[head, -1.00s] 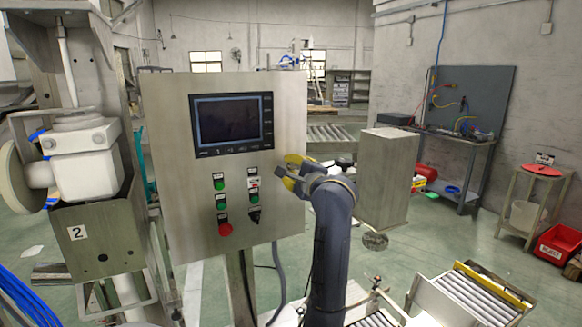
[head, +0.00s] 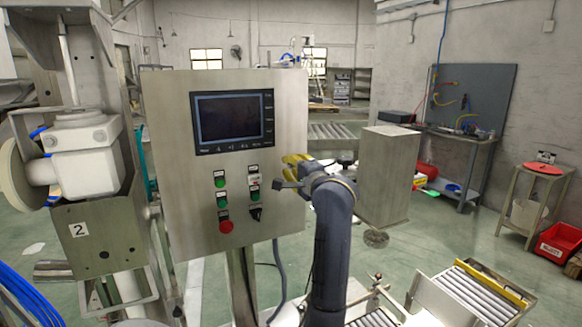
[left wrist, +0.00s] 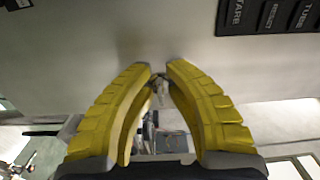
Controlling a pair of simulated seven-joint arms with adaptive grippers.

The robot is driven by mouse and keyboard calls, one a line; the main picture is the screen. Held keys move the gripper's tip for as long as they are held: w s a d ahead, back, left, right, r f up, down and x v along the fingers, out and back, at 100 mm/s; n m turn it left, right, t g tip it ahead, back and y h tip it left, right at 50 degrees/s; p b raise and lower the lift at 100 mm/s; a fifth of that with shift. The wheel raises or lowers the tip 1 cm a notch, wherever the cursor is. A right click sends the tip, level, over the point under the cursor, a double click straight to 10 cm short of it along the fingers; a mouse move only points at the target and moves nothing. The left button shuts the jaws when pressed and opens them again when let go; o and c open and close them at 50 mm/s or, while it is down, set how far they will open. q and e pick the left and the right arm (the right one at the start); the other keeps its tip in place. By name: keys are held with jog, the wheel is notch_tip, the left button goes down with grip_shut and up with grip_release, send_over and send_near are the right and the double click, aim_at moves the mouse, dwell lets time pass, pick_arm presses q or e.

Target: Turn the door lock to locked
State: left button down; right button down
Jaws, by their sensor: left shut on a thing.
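The grey control cabinet (head: 180,185) has a dark screen and several buttons on its front. My left gripper (head: 286,170) is at the right part of the cabinet front, to the right of the buttons. In the left wrist view its yellow fingers (left wrist: 159,70) close together at the tips on a small metallic piece, the door lock (left wrist: 159,88). Most of the lock is hidden by the fingers, so its turn position cannot be told. The lock is hidden by the gripper in the head view. My right gripper is not in view.
A red button (head: 226,227) and a black switch (head: 256,213) sit low on the cabinet front. A cable hangs under the cabinet. A metal box (head: 388,175) stands behind my arm to the right. A roller conveyor (head: 470,292) is at the lower right.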

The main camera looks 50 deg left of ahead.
pick_arm(q)
jog(key=c, duration=1.6)
grip_release()
jog(key=shift+a, duration=0.1)
jog(key=v, duration=1.2)
